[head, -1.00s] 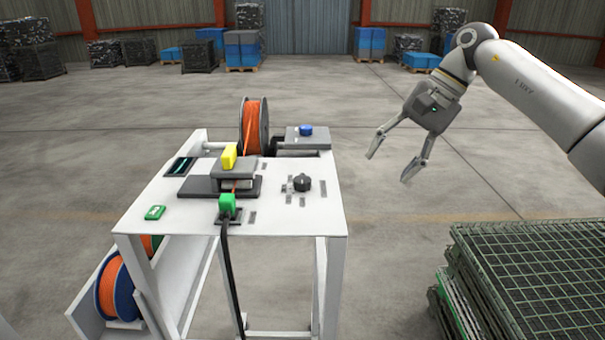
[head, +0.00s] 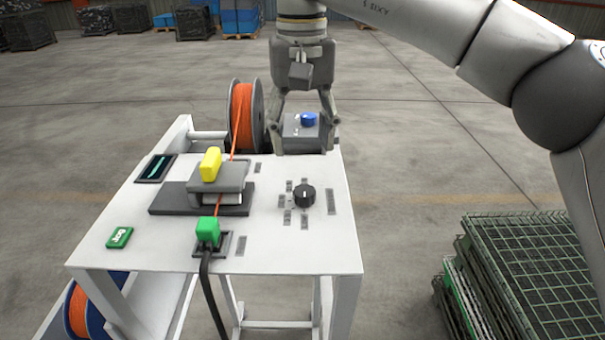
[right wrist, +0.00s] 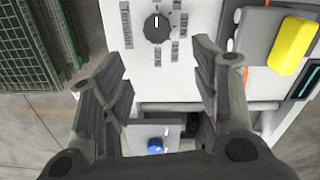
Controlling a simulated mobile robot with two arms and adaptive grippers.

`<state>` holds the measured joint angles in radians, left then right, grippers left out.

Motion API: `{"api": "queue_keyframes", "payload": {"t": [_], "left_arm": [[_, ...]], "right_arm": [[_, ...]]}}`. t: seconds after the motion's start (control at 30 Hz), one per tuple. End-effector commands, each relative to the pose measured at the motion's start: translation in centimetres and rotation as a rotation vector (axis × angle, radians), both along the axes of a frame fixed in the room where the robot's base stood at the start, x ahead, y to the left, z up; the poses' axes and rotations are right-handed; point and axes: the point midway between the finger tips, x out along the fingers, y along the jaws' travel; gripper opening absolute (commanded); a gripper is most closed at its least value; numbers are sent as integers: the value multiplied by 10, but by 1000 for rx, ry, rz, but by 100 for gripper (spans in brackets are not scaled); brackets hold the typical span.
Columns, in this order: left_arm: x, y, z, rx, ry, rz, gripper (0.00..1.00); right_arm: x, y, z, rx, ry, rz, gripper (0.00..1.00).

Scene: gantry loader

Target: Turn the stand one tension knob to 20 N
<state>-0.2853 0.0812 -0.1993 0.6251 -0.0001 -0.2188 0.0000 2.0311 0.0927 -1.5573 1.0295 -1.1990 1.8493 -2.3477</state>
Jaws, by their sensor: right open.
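The black tension knob (head: 304,196) sits on the right part of the white stand top (head: 290,255), with small grey label plates around it. It also shows in the right wrist view (right wrist: 157,28), with a white pointer mark, beyond the fingertips. My right gripper (head: 304,150) points down over the far edge of the stand, in front of the blue knob on the grey box (head: 308,119). Its two fingers are spread and empty, apart from the black knob. My left gripper is out of view.
A yellow-handled clamp (head: 211,164), a green plug (head: 207,231) with a black cable and a green button (head: 119,238) are left of the knob. An orange spool (head: 241,118) stands behind. Green mesh crates (head: 530,260) stand at the right.

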Motion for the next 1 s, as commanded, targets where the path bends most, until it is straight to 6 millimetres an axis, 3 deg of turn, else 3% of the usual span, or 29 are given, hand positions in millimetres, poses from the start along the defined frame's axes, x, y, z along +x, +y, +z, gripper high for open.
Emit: {"api": "queue_keyframes", "payload": {"t": [0.3,0.5,0.77,0.93,1.0], "left_arm": [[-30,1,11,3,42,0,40],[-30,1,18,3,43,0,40],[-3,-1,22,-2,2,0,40],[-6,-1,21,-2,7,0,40],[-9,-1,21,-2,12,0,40]], "right_arm": [[-1,-2,-55,0,4,-1,56],[-1,-1,-85,2,1,-2,56],[-1,-1,-99,4,1,-3,56],[-1,-1,-99,3,1,-3,56],[-1,-1,-99,4,1,-3,50]]}}
